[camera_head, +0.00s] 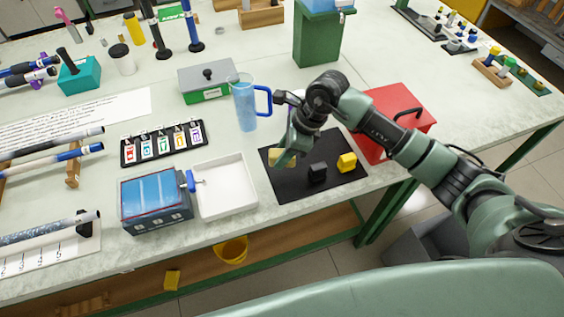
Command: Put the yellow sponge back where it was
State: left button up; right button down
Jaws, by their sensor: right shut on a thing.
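My right gripper (287,154) reaches in from the right over the black mat (290,189) and points down. It is shut on a dull yellow block (276,157), which looks like the yellow sponge, at the mat's upper left. The gripper partly hides this block, and I cannot tell whether it touches the mat. A brighter yellow block (347,162) lies on the right part of the mat. A black block (317,172) lies between them. My left gripper is not in view.
A white tray (226,209) stands left of the mat, beside a blue-topped box (156,198). A red box (398,120) is at the right, under my arm. A blue jug (245,105) stands behind. A yellow bucket (232,251) and small yellow block (172,280) are below the tabletop.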

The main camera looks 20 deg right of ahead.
aim_at(282, 174)
notch_tip(282, 174, down, 5)
jog(key=shift+f+p, duration=0.15)
jog(key=shift+p, duration=0.3)
jog(key=shift+f, duration=0.1)
jog(key=shift+f+b, duration=0.15)
jog(key=shift+b, duration=0.15)
jog(key=c, duration=1)
grip_release()
jog(key=shift+r, duration=0.2)
jog(key=shift+r, duration=0.15)
jog(key=b+v, duration=0.1)
jog(key=v, duration=1)
jog(key=shift+s+d+r+b, duration=0.1)
jog(key=shift+d+r+b, duration=0.1)
jog(key=shift+r+b, duration=0.15)
